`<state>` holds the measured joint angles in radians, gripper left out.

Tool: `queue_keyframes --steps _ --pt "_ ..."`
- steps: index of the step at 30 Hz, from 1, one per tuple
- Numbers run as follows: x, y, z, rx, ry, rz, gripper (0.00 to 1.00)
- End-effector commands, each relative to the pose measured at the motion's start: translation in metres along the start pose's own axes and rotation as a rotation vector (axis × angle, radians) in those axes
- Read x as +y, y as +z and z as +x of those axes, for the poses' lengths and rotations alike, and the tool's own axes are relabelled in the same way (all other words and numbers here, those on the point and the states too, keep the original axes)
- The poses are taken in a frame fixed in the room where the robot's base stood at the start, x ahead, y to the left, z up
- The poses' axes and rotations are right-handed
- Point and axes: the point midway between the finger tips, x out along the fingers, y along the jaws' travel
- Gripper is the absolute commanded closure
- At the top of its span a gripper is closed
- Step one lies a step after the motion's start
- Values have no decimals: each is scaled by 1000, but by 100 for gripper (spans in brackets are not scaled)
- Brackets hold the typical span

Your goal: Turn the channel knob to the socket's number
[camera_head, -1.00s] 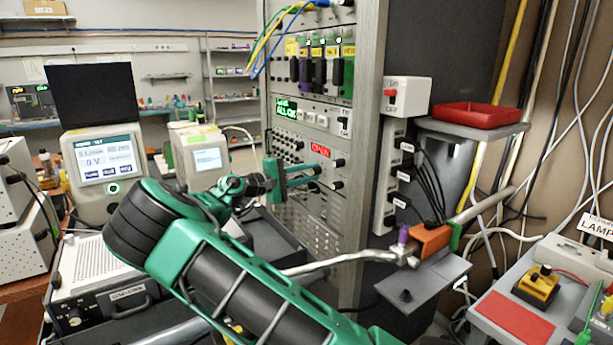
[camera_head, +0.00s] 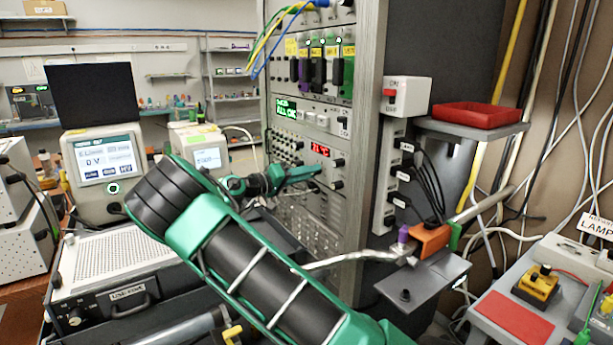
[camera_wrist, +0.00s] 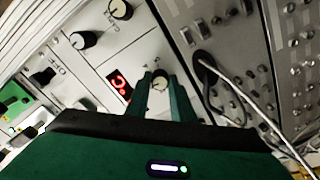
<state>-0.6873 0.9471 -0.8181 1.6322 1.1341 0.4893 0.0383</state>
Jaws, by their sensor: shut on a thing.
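A small knob (camera_wrist: 160,80) with a pale face sits between the two fingertips of my gripper (camera_wrist: 160,93) in the wrist view. My gripper is shut on this knob. In the head view my gripper (camera_head: 312,172) reaches the rack panel below the red display, and hides the gripped knob there. The red display (camera_wrist: 119,84) lies just left of the fingers in the wrist view; it also shows in the head view (camera_head: 321,151). Its characters are too small to read surely. A dark plug with a cable (camera_wrist: 204,62) sits in the panel right of the knob.
Two larger black knobs (camera_wrist: 83,40) and (camera_wrist: 120,9) stand on the panel at upper left in the wrist view. Loose cables (camera_wrist: 240,85) run close to the right finger. A grey shelf with a red tray (camera_head: 480,115) stands right of the rack.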

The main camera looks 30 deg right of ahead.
Motion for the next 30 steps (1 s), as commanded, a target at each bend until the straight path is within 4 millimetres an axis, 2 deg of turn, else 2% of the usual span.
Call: queue_keyframes --steps 10,27,28,30 --pt "-6 4 -1 -7 -8 134 100" --pt "-6 6 -1 -8 -7 158 100" --pt "-6 6 -1 -9 -7 158 71" --pt "-6 5 -1 -7 -6 160 60"
